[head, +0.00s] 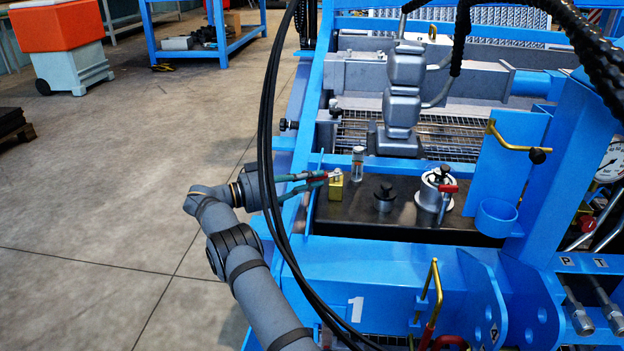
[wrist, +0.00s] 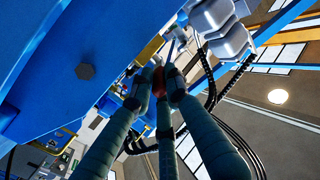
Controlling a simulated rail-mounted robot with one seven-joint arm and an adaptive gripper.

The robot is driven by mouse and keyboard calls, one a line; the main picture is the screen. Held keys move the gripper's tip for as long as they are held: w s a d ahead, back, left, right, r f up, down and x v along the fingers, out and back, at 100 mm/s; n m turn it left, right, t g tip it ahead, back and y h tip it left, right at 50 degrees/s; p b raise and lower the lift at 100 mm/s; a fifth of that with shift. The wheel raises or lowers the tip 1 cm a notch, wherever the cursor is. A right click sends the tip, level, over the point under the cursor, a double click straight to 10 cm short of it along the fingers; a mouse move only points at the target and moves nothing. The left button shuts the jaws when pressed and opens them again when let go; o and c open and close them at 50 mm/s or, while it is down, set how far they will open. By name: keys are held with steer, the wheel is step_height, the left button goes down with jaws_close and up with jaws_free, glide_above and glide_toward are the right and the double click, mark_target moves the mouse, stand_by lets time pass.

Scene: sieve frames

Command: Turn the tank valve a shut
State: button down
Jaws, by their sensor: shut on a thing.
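A small brass valve block (head: 336,190) stands on the dark tank top (head: 400,214), near its left edge. A red handle runs from it toward my gripper; it also shows in the wrist view (wrist: 163,112), between the fingers. My gripper (head: 325,179) reaches in from the left, level with the top of the brass block, and is shut on the red handle. In the wrist view my gripper (wrist: 159,84) has its fingers on either side of the handle. The brass body (wrist: 150,50) shows partly beyond the fingertips. The exact handle angle is hard to tell.
Behind the valve stands a small clear cylinder (head: 357,163). To the right are a black-topped cap (head: 384,196) and a silver fitting with another red handle (head: 446,190). Black hoses (head: 268,150) hang across my arm. A blue holder cup (head: 496,216) is farther right.

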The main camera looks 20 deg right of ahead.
steer(key=c, duration=1.8)
jaws_free()
steer(key=shift+o, duration=0.6)
step_height(320, 180, up, 10)
steer(key=shift+r, duration=0.1)
steer(key=shift+c, duration=0.4)
